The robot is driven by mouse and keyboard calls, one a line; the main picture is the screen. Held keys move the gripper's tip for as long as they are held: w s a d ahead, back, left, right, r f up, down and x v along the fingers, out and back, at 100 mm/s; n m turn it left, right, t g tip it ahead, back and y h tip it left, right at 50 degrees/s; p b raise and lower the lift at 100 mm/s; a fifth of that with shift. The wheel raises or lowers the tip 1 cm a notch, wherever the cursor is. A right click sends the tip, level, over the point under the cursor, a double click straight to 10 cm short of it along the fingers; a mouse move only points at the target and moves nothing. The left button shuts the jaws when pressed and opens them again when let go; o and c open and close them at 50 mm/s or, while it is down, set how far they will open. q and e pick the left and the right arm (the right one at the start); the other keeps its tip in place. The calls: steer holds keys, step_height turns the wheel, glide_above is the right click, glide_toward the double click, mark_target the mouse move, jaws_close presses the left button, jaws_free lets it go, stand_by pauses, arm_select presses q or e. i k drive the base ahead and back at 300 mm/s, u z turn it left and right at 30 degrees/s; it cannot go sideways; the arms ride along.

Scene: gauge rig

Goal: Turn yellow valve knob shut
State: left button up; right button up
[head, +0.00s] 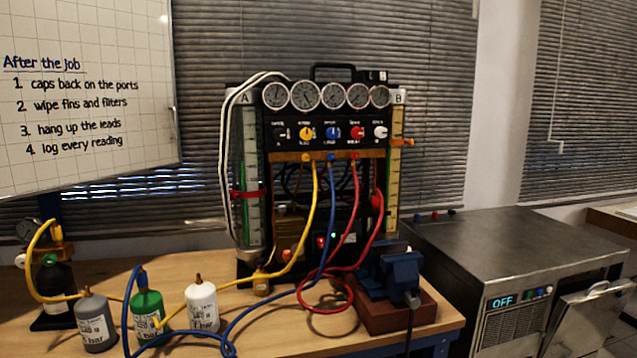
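The yellow valve knob (306,133) sits on the black front panel (320,119) of the gauge rig, under a row of several round gauges (304,95). A black knob (281,133) is on its left and a blue knob (333,132) on its right. Its pointer direction is too small to tell. A yellow hose (313,205) hangs from the brass-coloured strip (290,156) below the panel. Nothing stands in front of the yellow knob. Neither of my grippers is in the head view.
A red knob (357,132) and a white knob (380,132) are farther right. Yellow, blue and red hoses droop across the wooden bench (270,333). Several bottles (201,306) stand front left. A blue vise (392,273) is front right, beside a steel cabinet (510,245).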

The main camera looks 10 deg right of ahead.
mark_target(305, 134)
steer(key=k, duration=0.95)
steer(key=u, duration=1.25)
steer(key=i, duration=1.1)
steer(key=z, duration=0.65)
steer(key=i, duration=0.8)
steer(key=z, duration=0.75)
